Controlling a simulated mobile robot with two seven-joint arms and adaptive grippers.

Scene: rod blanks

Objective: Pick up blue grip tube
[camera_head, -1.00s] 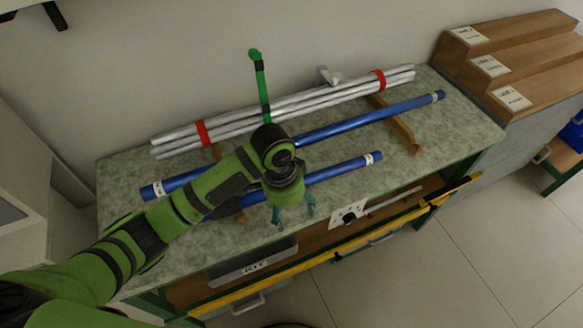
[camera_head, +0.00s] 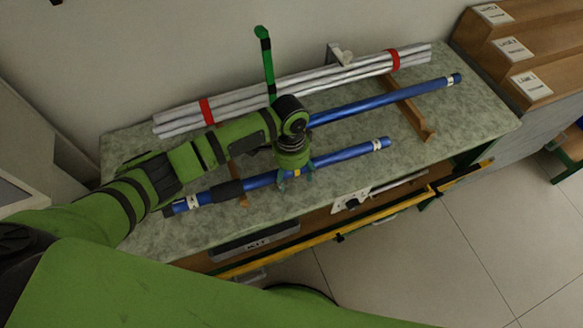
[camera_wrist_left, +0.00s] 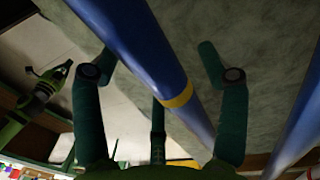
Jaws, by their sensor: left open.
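The blue grip tube (camera_head: 345,154) lies along the front of the bench top. It has a dark grip sleeve (camera_head: 228,190) toward its left end, pale bands near both ends and a yellow band mid-length. My left gripper (camera_head: 296,176) is over this tube at the yellow band, pointing down. In the left wrist view, the tube (camera_wrist_left: 125,38) passes between the two spread fingers (camera_wrist_left: 158,58) of my open left gripper. Contact with the tube cannot be told.
A second blue tube (camera_head: 385,101) lies behind, partly hidden by my arm. White rods (camera_head: 240,103) with red bands lie along the wall. Wooden supports (camera_head: 415,115) are on the bench. Labelled wooden steps (camera_head: 545,60) stand at right. A yellow rail (camera_head: 375,219) runs along the front.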

